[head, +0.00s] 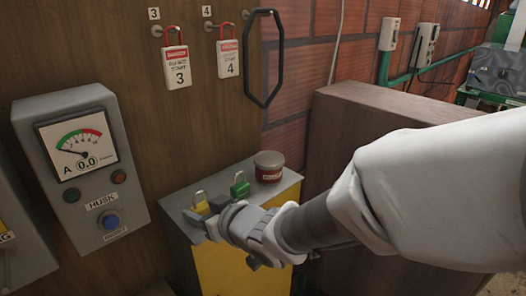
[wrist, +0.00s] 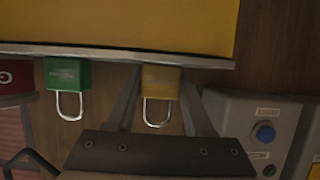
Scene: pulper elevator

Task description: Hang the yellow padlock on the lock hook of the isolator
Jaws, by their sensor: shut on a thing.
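The yellow padlock (head: 201,207) is at the left front of the top of a grey and yellow cabinet, shackle up. My gripper (head: 207,219) reaches in from the right and is shut on it. In the wrist view, which is upside down, the yellow padlock (wrist: 161,80) sits between the two fingers (wrist: 160,88), its silver shackle clear. It is at the cabinet's top edge; I cannot tell whether it still touches the top. I cannot make out the isolator or its lock hook in either view.
A green padlock (head: 240,186) and a dark red jar (head: 268,168) stand close by on the cabinet top (head: 221,182). A grey HUSK meter box (head: 85,160) is at the left. Red-and-white tags numbered 3 (head: 177,68) and 4 (head: 230,58) hang on the wooden board.

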